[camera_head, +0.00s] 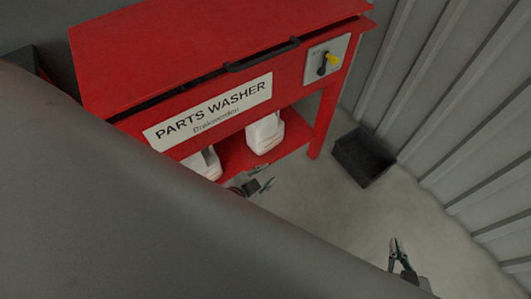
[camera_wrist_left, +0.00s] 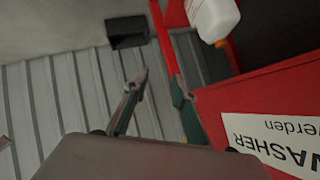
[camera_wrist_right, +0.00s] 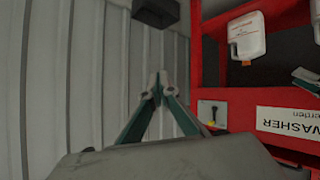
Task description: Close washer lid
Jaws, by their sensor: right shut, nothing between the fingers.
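The red parts washer (camera_head: 125,125) stands at the upper left of the head view. Its red lid (camera_head: 200,45) lies over the top, with a narrow dark gap along its front edge and a black handle (camera_head: 262,55) there. Whether it is fully seated is hard to tell. My left gripper (camera_head: 263,181) is open and empty, low in front of the washer; its fingers stand apart in the left wrist view (camera_wrist_left: 160,88). My right gripper (camera_head: 397,250) is shut and empty, well right of the washer; its tips meet in the right wrist view (camera_wrist_right: 158,84).
White jugs (camera_head: 265,133) stand on the washer's lower shelf. A control plate (camera_head: 326,60) with a yellow and black knob is on the front right. A black bin (camera_head: 362,158) sits on the floor by the corrugated wall (camera_head: 440,110). My grey arm covers the lower left.

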